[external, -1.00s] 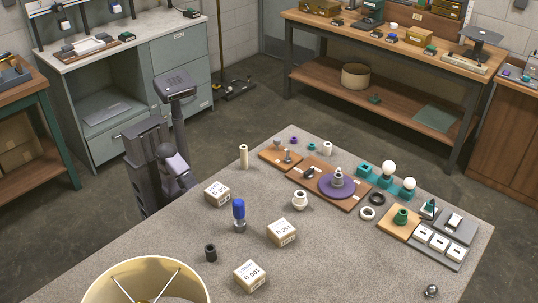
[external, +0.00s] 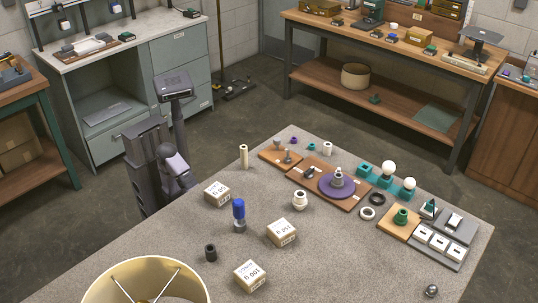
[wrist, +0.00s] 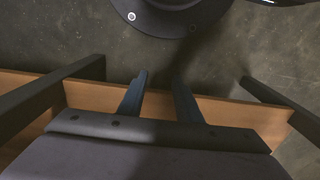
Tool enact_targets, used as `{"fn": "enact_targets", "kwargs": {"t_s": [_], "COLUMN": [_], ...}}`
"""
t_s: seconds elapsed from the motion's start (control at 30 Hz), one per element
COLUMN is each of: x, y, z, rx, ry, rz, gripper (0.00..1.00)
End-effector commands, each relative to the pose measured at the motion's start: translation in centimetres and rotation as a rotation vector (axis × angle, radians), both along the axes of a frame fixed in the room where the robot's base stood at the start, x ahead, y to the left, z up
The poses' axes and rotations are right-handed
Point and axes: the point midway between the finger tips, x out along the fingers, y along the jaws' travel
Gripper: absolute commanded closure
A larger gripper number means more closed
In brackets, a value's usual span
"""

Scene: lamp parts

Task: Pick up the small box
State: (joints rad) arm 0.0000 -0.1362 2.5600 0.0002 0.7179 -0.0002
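Three small tan boxes with pale printed labels sit on the grey speckled table in the external view. One box (external: 217,194) is near the table's left edge, one (external: 281,232) is near the middle, and one (external: 250,276) is closer to the front. They look alike, and I cannot tell which one the task names. My gripper (wrist: 160,79) shows in the wrist view with its two fingers apart and nothing between them. My arm is folded beyond the table's left edge, away from the boxes. No box shows in the wrist view.
A blue-topped bottle (external: 239,215), a black cylinder (external: 211,252) and a white vase-like part (external: 299,200) stand among the boxes. A large lampshade (external: 150,276) is at the front. Boards with lamp parts, including a purple disc (external: 337,186), fill the far right.

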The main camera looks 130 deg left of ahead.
Motion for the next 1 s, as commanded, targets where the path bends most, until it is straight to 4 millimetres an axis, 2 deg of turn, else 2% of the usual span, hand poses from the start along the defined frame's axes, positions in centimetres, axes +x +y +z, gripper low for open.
{"fn": "enact_targets", "kwargs": {"t_s": [0.17, 0.2, 0.37, 0.77, 0.87, 1.0], "x": [0.0, 0.0, 0.0, -0.1, -0.4, -1.3], "y": [0.0, 0.0, 0.0, -0.4, -1.2, -3.3], "z": [0.0, 0.0, 0.0, -0.4, -1.1, -3.2], "rx": [0.0, 0.0, 0.0, -0.001, -0.003, 0.004], "ry": [0.0, 0.0, 0.0, 0.018, 0.057, 0.158], "rz": [0.0, 0.0, 0.0, -0.004, -0.014, -0.033], "gripper": [0.69, 0.64, 0.27, 0.27, 0.27, 0.27]}}
